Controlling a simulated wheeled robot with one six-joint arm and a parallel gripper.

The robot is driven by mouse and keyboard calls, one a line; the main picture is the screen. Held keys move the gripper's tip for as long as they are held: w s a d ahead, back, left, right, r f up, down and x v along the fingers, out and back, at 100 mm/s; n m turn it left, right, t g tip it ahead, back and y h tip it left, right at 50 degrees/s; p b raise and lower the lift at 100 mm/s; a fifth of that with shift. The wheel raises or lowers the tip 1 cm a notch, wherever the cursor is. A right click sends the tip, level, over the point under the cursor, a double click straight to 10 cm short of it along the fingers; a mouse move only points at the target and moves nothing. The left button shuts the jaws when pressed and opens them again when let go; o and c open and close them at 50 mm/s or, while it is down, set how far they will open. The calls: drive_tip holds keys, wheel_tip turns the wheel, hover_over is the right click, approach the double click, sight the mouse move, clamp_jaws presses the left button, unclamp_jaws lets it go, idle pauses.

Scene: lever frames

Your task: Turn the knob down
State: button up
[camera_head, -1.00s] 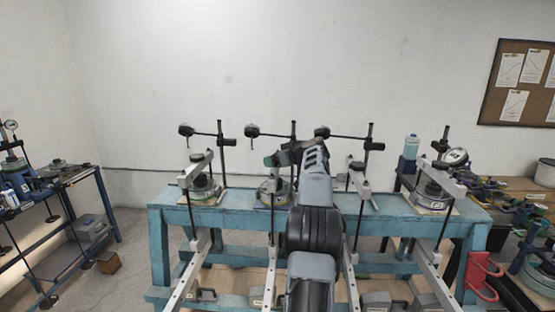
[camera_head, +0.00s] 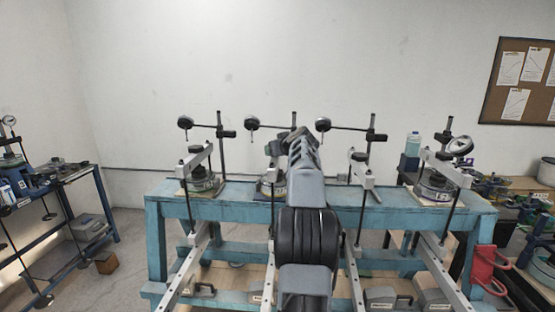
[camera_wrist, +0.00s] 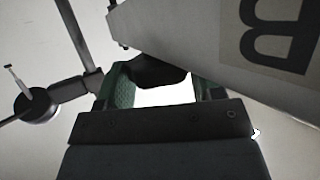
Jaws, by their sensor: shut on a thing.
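In the wrist view, the green-padded fingers of my gripper (camera_wrist: 160,92) stand on either side of a dark knob (camera_wrist: 155,72). The gripper is shut on this knob. A pale lever bar (camera_wrist: 185,35) with a large dark "B" runs from the upper middle to the right edge, close in front of the gripper. In the head view, my gripper (camera_head: 273,149) shows only in part, at the second station from the left on the blue bench. My own arm hides most of that station and the knob there.
The blue bench (camera_head: 235,212) carries several similar stations with pale lever bars and upright posts. A dial gauge (camera_head: 252,123) on a rod stands near my gripper and also shows in the wrist view (camera_wrist: 36,104). The left neighbouring lever (camera_head: 198,158) stands apart from my arm.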

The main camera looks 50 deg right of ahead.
drive_tip(key=shift+m+h, duration=0.4)
drive_tip(key=o, duration=0.9)
drive_tip(key=shift+c, duration=0.2)
drive_tip(key=b+v, duration=0.5)
drive_tip(key=v, duration=0.8)
drive_tip(key=shift+s+a+r, duration=0.2)
drive_tip(key=shift+a+r, duration=0.05)
drive_tip(key=shift+r, duration=0.1)
drive_tip(key=shift+w, duration=0.1)
